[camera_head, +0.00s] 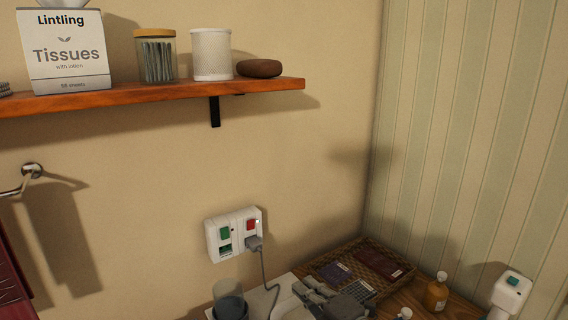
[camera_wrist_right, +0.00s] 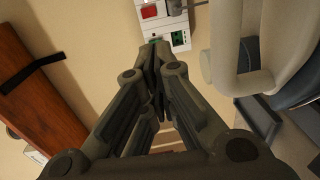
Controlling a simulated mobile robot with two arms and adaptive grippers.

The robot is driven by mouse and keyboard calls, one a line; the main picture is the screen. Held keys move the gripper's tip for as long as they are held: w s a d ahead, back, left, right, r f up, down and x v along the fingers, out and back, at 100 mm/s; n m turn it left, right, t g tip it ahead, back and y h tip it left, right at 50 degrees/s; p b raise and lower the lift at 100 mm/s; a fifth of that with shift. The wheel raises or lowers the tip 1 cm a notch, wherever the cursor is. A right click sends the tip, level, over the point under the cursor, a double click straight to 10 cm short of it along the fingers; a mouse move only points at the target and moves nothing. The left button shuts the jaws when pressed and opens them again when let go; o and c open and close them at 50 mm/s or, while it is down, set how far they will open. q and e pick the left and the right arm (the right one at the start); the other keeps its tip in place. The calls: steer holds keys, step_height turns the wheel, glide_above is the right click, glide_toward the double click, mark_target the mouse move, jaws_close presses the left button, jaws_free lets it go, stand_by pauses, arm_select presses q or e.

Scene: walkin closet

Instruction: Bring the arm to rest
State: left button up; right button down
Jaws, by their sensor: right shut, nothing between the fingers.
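My right gripper (camera_head: 310,292) is low in the head view, in front of the woven tray. In the right wrist view its dark fingers (camera_wrist_right: 153,58) are closed together with nothing between them. The white wall outlet (camera_head: 233,234), with a green and a red switch, is to the gripper's upper left in the head view. It also shows just beyond the fingertips in the wrist view (camera_wrist_right: 180,40). The gripper looks apart from the outlet in the head view. My left gripper is not in view.
A grey plug (camera_head: 254,243) sits in the outlet's right socket, its cord hanging down. A wooden shelf (camera_head: 150,95) holds tissues and jars above. The wall between is clear.

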steer(key=s+d+f+m+g+h, duration=0.3)
steer(key=s+d+f+m+g, duration=0.15)
steer(key=s+f+m, duration=0.5)
steer(key=s+d+f+m+g+h, duration=0.3)
steer(key=s+d+f+m, duration=0.25)
steer(key=s, duration=0.75)
steer(key=s+d+f+m+g+h, duration=0.3)
steer(key=s+d+f+m, duration=0.4)
steer(key=s, duration=0.4)
step_height(320, 180, down, 24)
steer(key=s+a+g, duration=0.1)
steer(key=g, duration=0.1)
steer(key=s+d+f, duration=0.2)
steer(key=s+f, duration=1.5)
steer(key=shift+s+d+g+h, duration=0.2)
steer(key=shift+d+g+h, duration=0.1)
steer(key=shift+d+g, duration=0.1)
steer(key=shift+w, duration=0.15)
